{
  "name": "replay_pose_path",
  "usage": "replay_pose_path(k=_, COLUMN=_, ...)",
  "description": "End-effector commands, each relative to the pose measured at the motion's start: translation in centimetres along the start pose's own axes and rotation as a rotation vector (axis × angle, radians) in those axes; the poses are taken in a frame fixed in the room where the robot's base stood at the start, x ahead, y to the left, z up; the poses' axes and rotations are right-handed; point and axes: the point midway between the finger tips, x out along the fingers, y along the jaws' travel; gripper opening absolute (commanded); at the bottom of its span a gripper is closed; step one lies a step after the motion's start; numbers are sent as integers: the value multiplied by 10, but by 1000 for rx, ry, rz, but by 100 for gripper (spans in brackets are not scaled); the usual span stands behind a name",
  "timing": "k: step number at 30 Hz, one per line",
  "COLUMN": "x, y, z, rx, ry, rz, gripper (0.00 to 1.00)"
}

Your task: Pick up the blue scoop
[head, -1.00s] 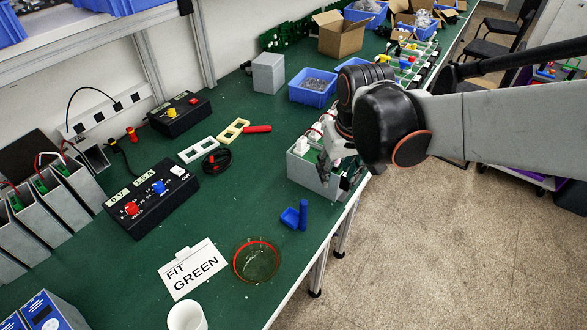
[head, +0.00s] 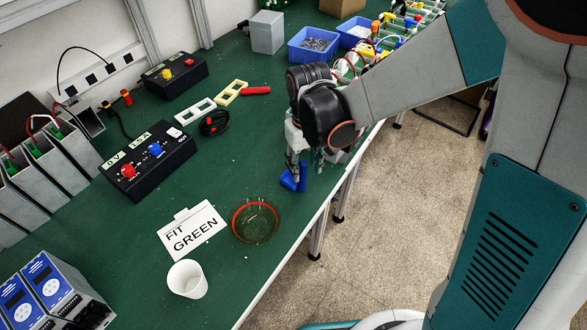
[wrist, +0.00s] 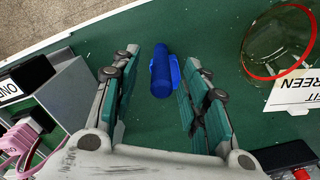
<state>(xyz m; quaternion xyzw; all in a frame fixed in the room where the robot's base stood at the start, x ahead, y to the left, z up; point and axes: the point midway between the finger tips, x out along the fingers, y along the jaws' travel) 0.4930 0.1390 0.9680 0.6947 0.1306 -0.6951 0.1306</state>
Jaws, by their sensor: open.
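In the wrist view the scoop (wrist: 161,76) shows between my fingers, slightly beyond the fingertips' line of sight. My gripper (head: 303,160) is directly above and behind the scoop in the head view, pointing down. In the wrist view my gripper (wrist: 160,85) is open, with one finger on each side of the scoop and gaps on both sides. The head view partly hides the scoop's handle behind the fingers.
A glass bowl with a red rim (head: 256,221), a "FIT GREEN" card (head: 193,231) and a white cup (head: 187,279) are nearby. A grey box (wrist: 62,92) is beside my gripper in the wrist view. Black control boxes (head: 148,160) stand farther left.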

Motion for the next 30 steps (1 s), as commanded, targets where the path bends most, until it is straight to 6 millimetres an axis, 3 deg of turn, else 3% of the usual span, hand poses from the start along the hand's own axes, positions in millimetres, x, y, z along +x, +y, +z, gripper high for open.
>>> replay_pose_path(k=8, x=17, y=0, z=-1, rx=1, ry=0, rz=0, gripper=42)
replay_pose_path(k=18, x=60, y=-2, z=-4, rx=1, ry=1, rz=0, gripper=42)
replay_pose_path(k=25, x=60, y=-2, z=-4, rx=1, ry=0, rz=0, gripper=42)
replay_pose_path(k=30, x=60, y=-2, z=-4, rx=1, ry=0, rz=0, gripper=3)
